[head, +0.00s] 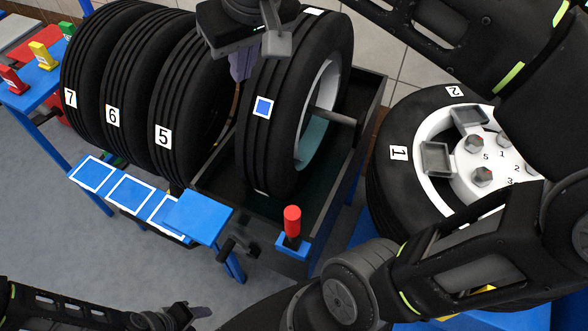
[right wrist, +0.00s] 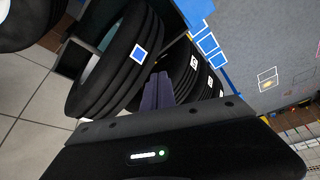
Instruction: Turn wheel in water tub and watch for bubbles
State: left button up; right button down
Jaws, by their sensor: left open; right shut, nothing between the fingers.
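The wheel (head: 270,120) with a blue square on its tread stands upright in the dark tub (head: 335,205). A rod (head: 333,116) passes through its pale hub. Dark teal water shows low in the tub; I see no bubbles. My right gripper (head: 243,66) reaches down beside the wheel's left side, between it and tire 5. In the right wrist view its purple fingers (right wrist: 172,82) are together and empty, close to the wheel (right wrist: 115,65); I cannot tell whether they touch it. My left gripper (head: 193,314) is open, low at the bottom left, away from the tub.
Tires 7 (head: 85,60), 6 (head: 125,85) and 5 (head: 185,110) stand in a row left of the tub. A wheel (head: 398,190) with numbered bolts lies at right. A red handle (head: 292,220) stands at the tub's front corner. Blue panels (head: 130,193) line the rack's front.

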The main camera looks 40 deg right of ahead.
jog(key=shift+r, duration=0.1)
jog(key=p, duration=0.6)
send_over(302, 28)
jog(key=shift+d, duration=0.1)
jog(key=shift+f+b, duration=0.2)
jog(key=shift+b, duration=0.1)
